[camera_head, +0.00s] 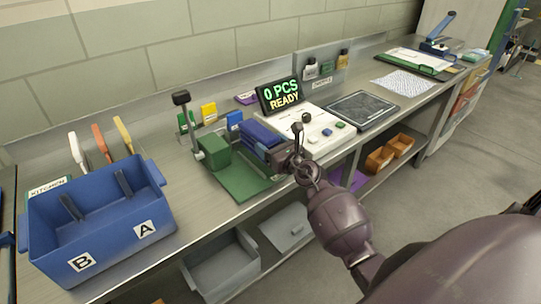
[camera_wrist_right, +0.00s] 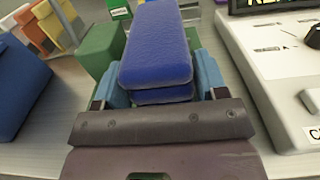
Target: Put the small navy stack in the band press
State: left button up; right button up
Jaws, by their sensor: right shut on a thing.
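The small navy stack (camera_head: 262,136) is two or more thick navy pieces lying one on another. It also shows in the right wrist view (camera_wrist_right: 157,45), between the light blue fingertips of my right gripper (camera_wrist_right: 162,85). My right gripper (camera_head: 279,154) is shut on the stack at its near end. The band press (camera_head: 215,152) has a green block, a green base plate and an upright lever with a black knob. The stack is beside the green block, over the base plate's far part; I cannot tell whether it touches either. My left gripper is not in view.
A blue bin (camera_head: 98,260) marked A and B stands at the left. A white panel (camera_head: 312,127) and a display (camera_head: 279,95) reading "0 PCS READY" stand right of the press. Small coloured cards stand behind it. A dark tray (camera_head: 362,110) lies farther right.

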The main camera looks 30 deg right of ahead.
notch_tip(320, 180, down, 3)
jog(key=shift+f+b, duration=0.1)
jog(key=shift+b, duration=0.55)
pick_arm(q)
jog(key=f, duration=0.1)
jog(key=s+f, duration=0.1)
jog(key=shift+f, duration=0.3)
pick_arm(e)
jog(key=shift+r, duration=0.2)
jog(key=shift+f, duration=0.2)
jog(key=o, duration=1.1)
jog(key=shift+c, duration=0.2)
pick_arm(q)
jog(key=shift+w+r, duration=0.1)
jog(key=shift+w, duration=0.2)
